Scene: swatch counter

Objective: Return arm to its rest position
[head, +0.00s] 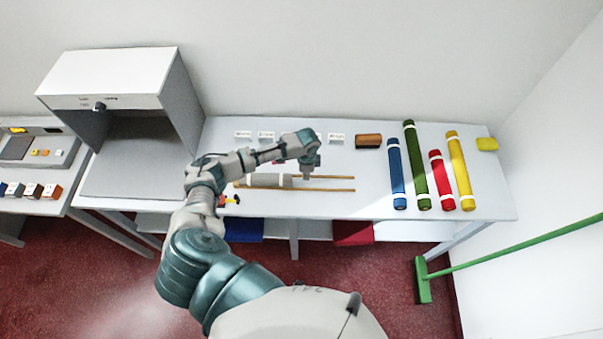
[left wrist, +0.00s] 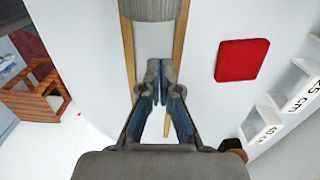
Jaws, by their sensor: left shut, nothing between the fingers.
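My left arm reaches out over the white counter (head: 300,208), with its left gripper (head: 309,170) above two thin wooden rods (head: 325,190). In the left wrist view the gripper (left wrist: 160,68) points down, its fingers shut together with nothing between them. A red square piece (left wrist: 242,60) lies beside the rods and is mostly hidden by my arm in the head view. My right gripper is not in view.
Blue (head: 397,175), green (head: 415,165), red (head: 441,180) and yellow (head: 460,170) rolls lie at the right. A grey booth (head: 180,85) stands left; a green broom (head: 423,280) leans at right.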

